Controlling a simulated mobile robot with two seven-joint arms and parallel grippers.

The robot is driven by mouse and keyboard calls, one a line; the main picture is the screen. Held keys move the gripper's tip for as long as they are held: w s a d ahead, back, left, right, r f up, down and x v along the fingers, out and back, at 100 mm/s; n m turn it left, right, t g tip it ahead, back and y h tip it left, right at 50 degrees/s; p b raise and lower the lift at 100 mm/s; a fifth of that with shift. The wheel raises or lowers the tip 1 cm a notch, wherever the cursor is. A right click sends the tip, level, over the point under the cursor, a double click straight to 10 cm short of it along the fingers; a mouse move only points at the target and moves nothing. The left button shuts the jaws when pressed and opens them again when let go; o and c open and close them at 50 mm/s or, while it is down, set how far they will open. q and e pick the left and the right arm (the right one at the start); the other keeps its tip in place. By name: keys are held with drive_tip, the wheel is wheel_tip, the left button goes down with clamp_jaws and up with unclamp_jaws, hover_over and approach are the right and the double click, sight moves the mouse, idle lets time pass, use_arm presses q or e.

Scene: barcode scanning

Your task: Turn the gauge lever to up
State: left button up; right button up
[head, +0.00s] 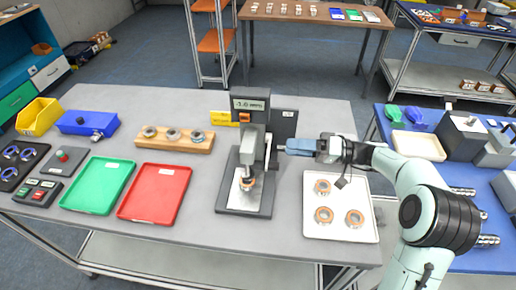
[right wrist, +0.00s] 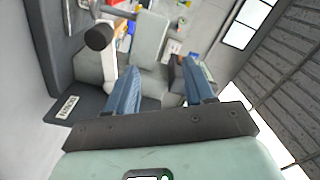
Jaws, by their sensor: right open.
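The gauge (head: 247,150) stands on a dark base in the middle of the table, with a light grey head on a dark column. A ring-shaped part (head: 248,184) sits under its head. A pale lever (head: 268,148) shows on the gauge's right side, small and partly unclear. In the right wrist view a rod with a black round knob (right wrist: 101,37) juts out beside the grey gauge body (right wrist: 150,45). My right gripper (head: 287,146) is just right of the gauge, its blue fingers pointing at it. In the right wrist view the gripper (right wrist: 160,75) is open, the knob outside its left finger.
A white tray (head: 310,232) with three ring parts lies below my right arm. Red (head: 155,215) and green (head: 75,207) trays lie to the left. A wooden rack (head: 150,145) with ring parts stands behind them. A blue side table (head: 465,265) is at right.

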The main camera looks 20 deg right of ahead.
approach(268, 165)
drive_tip(key=shift+w+a+f, duration=0.75)
drive_tip(key=shift+w+a, duration=0.1)
drive_tip(key=shift+w, duration=0.1)
drive_tip(key=x, duration=0.3)
drive_tip(key=p+x, duration=0.1)
drive_tip(key=x, duration=0.2)
drive_tip(key=shift+a+r, duration=0.1)
drive_tip(key=shift+r, duration=0.15)
drive_tip(key=shift+w+a, duration=0.4)
drive_tip(key=shift+a, duration=0.15)
clamp_jaws()
